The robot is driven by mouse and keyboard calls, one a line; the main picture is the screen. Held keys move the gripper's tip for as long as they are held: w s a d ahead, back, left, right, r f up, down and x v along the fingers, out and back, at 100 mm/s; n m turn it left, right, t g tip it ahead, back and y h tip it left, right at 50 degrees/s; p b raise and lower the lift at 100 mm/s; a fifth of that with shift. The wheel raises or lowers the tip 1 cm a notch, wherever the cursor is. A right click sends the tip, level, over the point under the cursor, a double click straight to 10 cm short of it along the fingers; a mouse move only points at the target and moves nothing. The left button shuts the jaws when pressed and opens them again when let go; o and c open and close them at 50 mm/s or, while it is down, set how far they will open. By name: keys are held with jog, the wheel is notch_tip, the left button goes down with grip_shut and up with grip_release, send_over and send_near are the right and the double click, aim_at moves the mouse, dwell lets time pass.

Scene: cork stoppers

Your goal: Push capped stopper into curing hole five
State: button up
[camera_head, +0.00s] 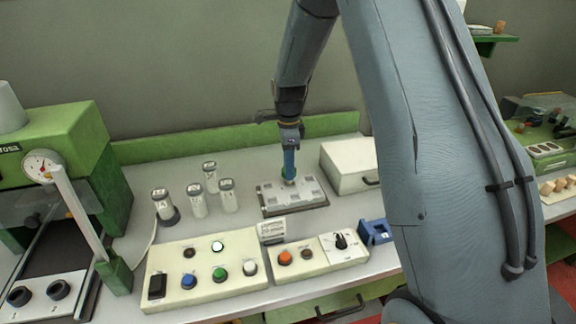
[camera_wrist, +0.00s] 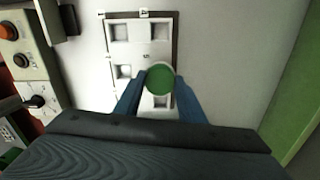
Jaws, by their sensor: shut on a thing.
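A green round cap (camera_wrist: 161,78), the top of the capped stopper, sits between the two blue fingers of my gripper (camera_wrist: 155,92) in the wrist view. My gripper is shut on it. The stopper's body below the cap is hidden. It is over the pale curing block (camera_wrist: 139,52), which has several square holes and small number marks.
A control panel (camera_head: 170,262) with coloured buttons and a dial panel (camera_head: 340,248) stand in front of the block. Several capped jars (camera_head: 197,205) stand to its left. A white box (camera_head: 345,172) stands behind right, and a blue holder (camera_head: 376,232) at front right. A green press stands far left.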

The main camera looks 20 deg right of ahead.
jog(key=shift+f, duration=0.65)
dwell(0.8)
jog(key=o, duration=1.1)
jog(key=shift+b, duration=0.3)
jog(key=shift+r+b, duration=1.2)
jog(key=shift+r, duration=2.7)
jog(key=s+f+n, duration=0.1)
jog(key=s+n, duration=0.5)
jog(key=s, duration=0.2)
jog(key=s+f+n+t+b, duration=0.1)
jog(key=s+n, duration=0.6)
jog(key=s, duration=0.1)
jog(key=s+f+n, duration=0.1)
jog(key=s+n, duration=0.5)
jog(key=s, duration=0.3)
jog(key=shift+a+f+n+b, duration=0.1)
jog(key=shift+f+n+b, duration=0.05)
jog(key=shift+n+b, duration=0.2)
